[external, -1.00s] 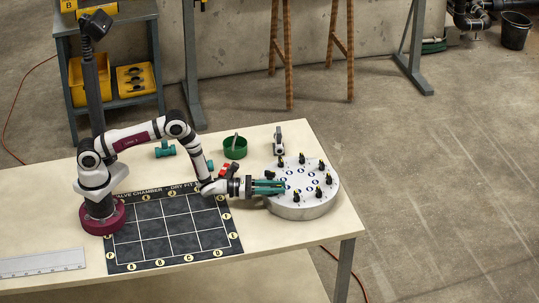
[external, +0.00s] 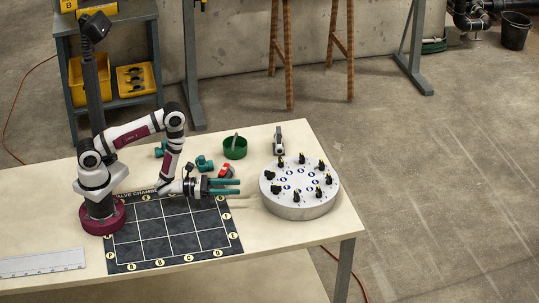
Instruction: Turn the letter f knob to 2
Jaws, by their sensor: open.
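The round pale grey knob panel (external: 297,208) sits at the right end of the table. Several small black knobs with yellow marks stand around its top, with blue-ringed labels inside the ring. The letters and numbers are too small to read, so I cannot tell which knob is f or where it points. My gripper (external: 239,187) is open and empty, pointing right, left of the panel and apart from it. Its teal fingers are above the table near the mat's upper right corner.
A black gridded mat (external: 165,232) lies left of the panel. Behind my gripper are a red-handled valve (external: 226,171), teal fittings (external: 204,163) and a green bowl (external: 235,152). A grey and black item (external: 278,140) stands behind the panel. A ruler (external: 42,263) lies front left.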

